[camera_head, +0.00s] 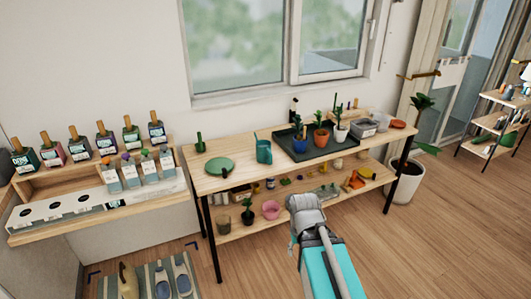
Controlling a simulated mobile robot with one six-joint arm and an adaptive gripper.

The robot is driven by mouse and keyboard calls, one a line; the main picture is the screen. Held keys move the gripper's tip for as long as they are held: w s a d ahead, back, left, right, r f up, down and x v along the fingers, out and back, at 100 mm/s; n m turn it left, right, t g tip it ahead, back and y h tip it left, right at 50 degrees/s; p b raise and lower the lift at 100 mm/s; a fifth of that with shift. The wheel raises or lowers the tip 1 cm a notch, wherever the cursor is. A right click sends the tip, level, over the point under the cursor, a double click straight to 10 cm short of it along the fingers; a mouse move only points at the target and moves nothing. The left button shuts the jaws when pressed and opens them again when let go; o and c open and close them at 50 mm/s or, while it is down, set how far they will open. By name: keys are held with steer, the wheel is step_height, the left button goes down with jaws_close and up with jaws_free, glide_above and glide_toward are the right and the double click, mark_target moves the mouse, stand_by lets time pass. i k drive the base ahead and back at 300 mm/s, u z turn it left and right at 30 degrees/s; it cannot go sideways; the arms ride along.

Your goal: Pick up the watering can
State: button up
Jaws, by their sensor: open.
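A teal vessel (264,152), which looks like the watering can, stands upright on the wooden top of the potting bench (232,180). It is left of the dark plant tray and right of a round green item. A thin part sticks up at its upper left. My teal and grey arm reaches up from the bottom edge, and its grey end is in front of the bench's lower shelf, well short of the vessel. I cannot make out any gripper fingers, and nothing touches the vessel.
The dark tray (286,146) holds several potted plants close beside the vessel. The green disc (220,167) lies to its left. A shelf with several bottles (75,143) is at the left. A large white plant pot (406,183) stands at the bench's right end. The wooden floor at right is clear.

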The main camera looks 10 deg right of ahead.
mark_target(264, 154)
steer(key=u, duration=0.1)
steer(key=i, duration=1)
steer(key=z, duration=0.05)
